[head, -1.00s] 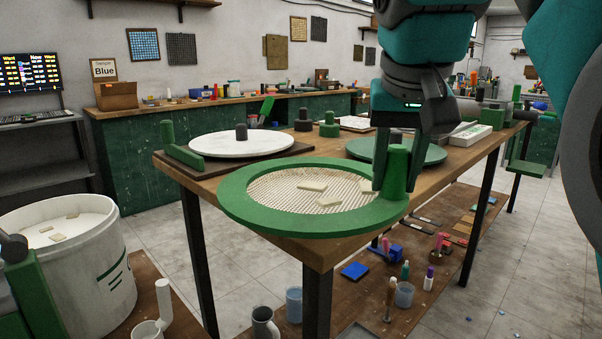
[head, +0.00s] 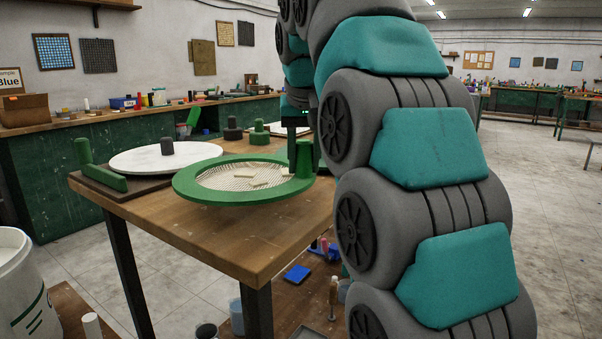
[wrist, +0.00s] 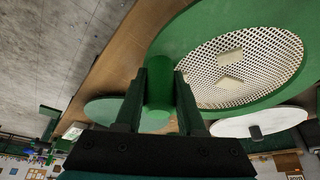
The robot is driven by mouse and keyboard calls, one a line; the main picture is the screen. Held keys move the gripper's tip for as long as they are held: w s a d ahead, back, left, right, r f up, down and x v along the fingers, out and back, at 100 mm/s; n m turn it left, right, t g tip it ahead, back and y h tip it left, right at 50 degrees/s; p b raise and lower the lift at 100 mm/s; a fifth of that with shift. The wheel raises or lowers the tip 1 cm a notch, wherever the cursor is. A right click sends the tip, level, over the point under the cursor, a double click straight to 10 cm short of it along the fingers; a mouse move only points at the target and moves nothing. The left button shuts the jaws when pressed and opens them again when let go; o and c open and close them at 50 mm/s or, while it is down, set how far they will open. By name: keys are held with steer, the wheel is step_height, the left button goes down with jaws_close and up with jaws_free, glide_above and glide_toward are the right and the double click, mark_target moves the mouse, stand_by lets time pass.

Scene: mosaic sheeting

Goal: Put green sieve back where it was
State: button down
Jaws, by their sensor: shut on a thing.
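The green sieve (head: 235,200) has a broad green rim, a pale perforated middle and an upright green handle (head: 304,160) at its right side. A few pale tiles (head: 259,183) lie on its mesh. My gripper (head: 303,148) is shut on that handle, partly hidden by my arm in the head view. In the wrist view the fingers of my gripper (wrist: 160,88) stand on both sides of the handle, and the sieve (wrist: 185,38) extends to the upper right. The sieve looks level and appears held a little above the wooden table (head: 215,240).
A white disc (head: 135,159) with a dark knob lies on a dark board at the table's left. A green disc (wrist: 108,110) shows in the wrist view. A white bucket (head: 25,290) stands at lower left. The table's front part is bare.

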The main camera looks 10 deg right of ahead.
mark_target(304, 177)
steer(key=shift+w+d, duration=0.1)
steer(key=shift+w, duration=0.55)
steer(key=shift+f, duration=1.8)
steer(key=shift+f, duration=0.1)
steer(key=c, duration=0.5)
jaws_free()
steer(key=shift+r, duration=0.2)
steer(key=shift+v, duration=1.3)
steer(key=s, duration=0.4)
steer(key=s+a+b, duration=0.1)
steer(key=s, duration=0.3)
steer(key=s+b, duration=0.1)
steer(key=s, duration=0.3)
steer(key=shift+s+a, duration=0.1)
steer(key=shift+a, duration=0.15)
